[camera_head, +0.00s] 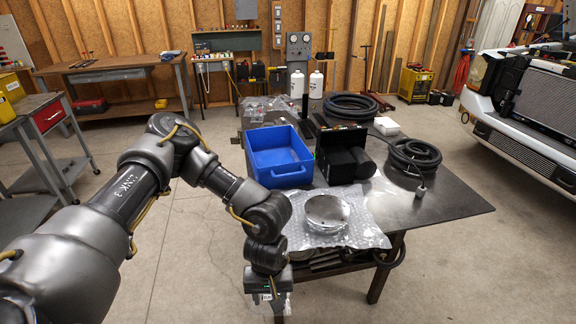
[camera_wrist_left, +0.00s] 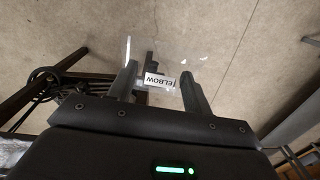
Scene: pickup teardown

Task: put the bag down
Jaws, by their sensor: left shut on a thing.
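My left gripper (camera_head: 268,295) hangs in front of the near edge of the dark worktable (camera_head: 450,207), over the concrete floor. In the head view only a bit of the bag's white label (camera_head: 266,297) shows at the fingertips. My right gripper is not in view.
On the worktable are a blue bin (camera_head: 288,176), a round silver part (camera_head: 327,210) on bubble wrap (camera_head: 365,233), a black boxy unit (camera_head: 340,163) and coiled hoses (camera_head: 413,154). The table's right front corner is bare. A cart (camera_head: 50,165) stands left; a pickup's front (camera_head: 530,125) stands right.

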